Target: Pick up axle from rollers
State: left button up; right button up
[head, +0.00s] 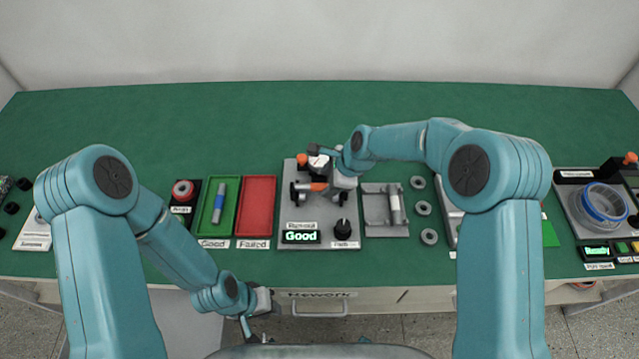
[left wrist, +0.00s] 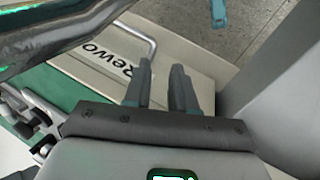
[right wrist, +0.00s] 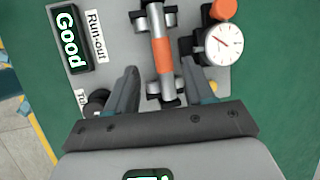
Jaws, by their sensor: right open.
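The axle (right wrist: 162,55), a grey rod with an orange band, lies across the rollers (right wrist: 152,18) of the run-out station. In the head view the axle (head: 318,186) is partly hidden by my right gripper (head: 325,182). In the right wrist view my right gripper (right wrist: 168,85) is open, with one finger on each side of the axle's near part; contact cannot be told. My left gripper (left wrist: 162,85) is open and empty in front of the table, near the Rework drawer (left wrist: 100,70).
A dial gauge (right wrist: 222,44) stands close to the right finger. The station display (head: 301,237) reads Good. Green (head: 231,190) and red (head: 257,182) trays lie to the left.

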aim_at(321, 185)
jog(key=x, duration=0.3)
jog(key=shift+w+a+f, duration=0.1)
jog(key=shift+w+f, duration=0.1)
jog(key=shift+w, duration=0.15)
jog(key=shift+s+r, duration=0.15)
jog(key=shift+s, duration=0.1)
jog(key=shift+w, duration=0.2)
grip_shut()
